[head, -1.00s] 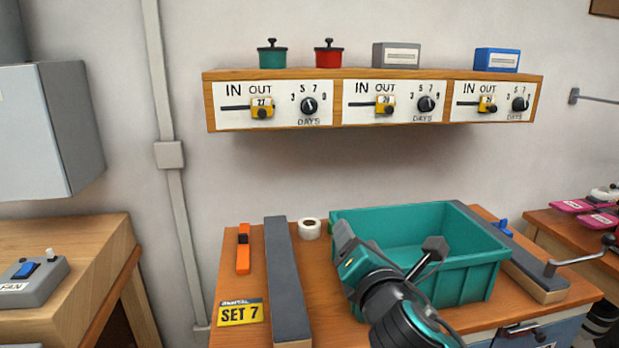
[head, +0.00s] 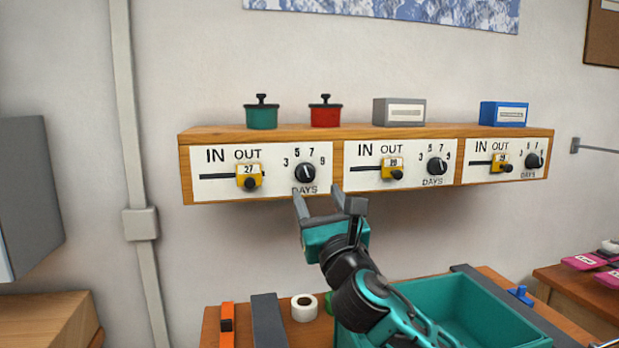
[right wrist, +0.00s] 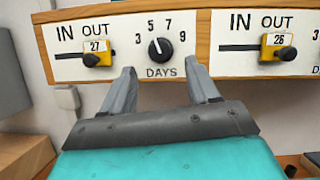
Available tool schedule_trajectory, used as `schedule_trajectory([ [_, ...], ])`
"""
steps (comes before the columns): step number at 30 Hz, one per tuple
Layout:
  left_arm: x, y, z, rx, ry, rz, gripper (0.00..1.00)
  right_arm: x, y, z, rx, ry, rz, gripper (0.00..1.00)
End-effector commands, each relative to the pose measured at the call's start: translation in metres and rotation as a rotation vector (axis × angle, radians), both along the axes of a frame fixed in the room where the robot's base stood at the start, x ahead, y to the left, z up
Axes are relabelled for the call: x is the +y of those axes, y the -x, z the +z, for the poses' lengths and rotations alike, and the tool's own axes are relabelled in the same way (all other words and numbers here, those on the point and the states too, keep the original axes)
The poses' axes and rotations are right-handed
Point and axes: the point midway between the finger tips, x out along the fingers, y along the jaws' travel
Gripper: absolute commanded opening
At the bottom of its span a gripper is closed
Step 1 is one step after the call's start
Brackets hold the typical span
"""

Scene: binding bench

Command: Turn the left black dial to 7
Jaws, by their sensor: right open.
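The left black dial (head: 305,173) is on the left white panel of the wooden shelf unit, with 3, 5, 7 and 9 around it and DAYS below. In the right wrist view the dial (right wrist: 160,48) shows a white mark pointing up and slightly left, near the 5. My right gripper (head: 319,195) is open and empty, just below and in front of the dial. In the right wrist view its two fingers (right wrist: 168,80) reach up toward the panel, one on each side below the dial, apart from it. My left gripper is not in view.
Left of the dial is a yellow slider tag (head: 249,177) marked 27. Two more panels with dials (head: 437,166) continue to the right. A green pot (head: 262,114) and a red pot (head: 325,113) stand on top. A teal bin (head: 455,312) stands on the bench below.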

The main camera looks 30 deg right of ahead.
Motion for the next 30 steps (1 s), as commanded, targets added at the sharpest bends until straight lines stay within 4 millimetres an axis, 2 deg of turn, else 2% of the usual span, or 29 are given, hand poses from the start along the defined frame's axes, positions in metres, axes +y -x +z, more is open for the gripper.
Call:
schedule_trajectory([
  [3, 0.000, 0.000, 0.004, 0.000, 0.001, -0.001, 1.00, -0.004, -0.022, 0.011, -0.001, -0.003, 0.000, 0.60],
  [9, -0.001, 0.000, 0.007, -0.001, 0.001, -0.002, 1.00, -0.009, -0.046, 0.020, 0.000, -0.002, 0.001, 0.60],
  [15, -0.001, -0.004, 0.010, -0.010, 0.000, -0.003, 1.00, -0.011, -0.055, 0.023, 0.001, -0.001, 0.002, 0.60],
  [23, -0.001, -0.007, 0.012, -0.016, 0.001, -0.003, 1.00, -0.011, -0.056, 0.023, 0.001, -0.001, 0.002, 0.60],
  [30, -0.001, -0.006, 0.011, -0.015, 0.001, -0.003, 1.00, -0.011, -0.055, 0.023, 0.001, -0.002, 0.002, 0.37],
])
